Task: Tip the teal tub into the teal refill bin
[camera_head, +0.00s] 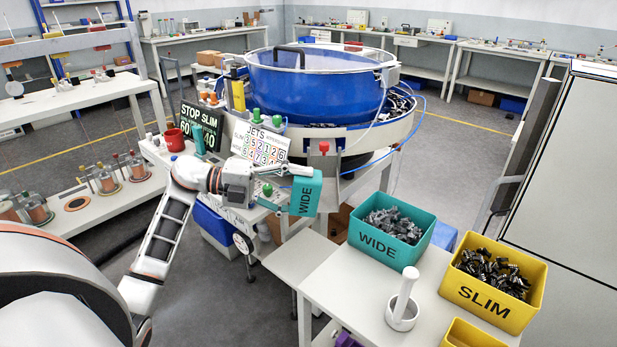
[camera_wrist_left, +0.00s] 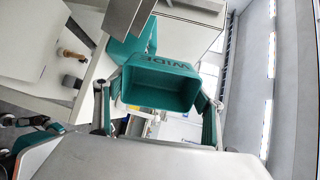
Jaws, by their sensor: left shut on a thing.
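A teal tub (camera_head: 308,190) marked WIDE is held by my left gripper (camera_head: 284,178) in front of the blue bowl feeder. Its lettering runs up and down, so the tub is turned on its side. In the left wrist view the tub (camera_wrist_left: 160,92) sits between the fingers of my left gripper (camera_wrist_left: 158,104), and no parts show inside it. The teal refill bin (camera_head: 378,246), also marked WIDE, stands upright on the white table, right of and nearer than the tub, apart from it. Grey connectors fill much of it. My right gripper is not in view.
The blue bowl feeder (camera_head: 318,92) stands behind the tub. A yellow SLIM bin (camera_head: 484,310) with dark parts is right of the teal bin. A white upright post (camera_head: 404,295) stands before them. A lower white shelf (camera_head: 290,260) lies left of the table.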

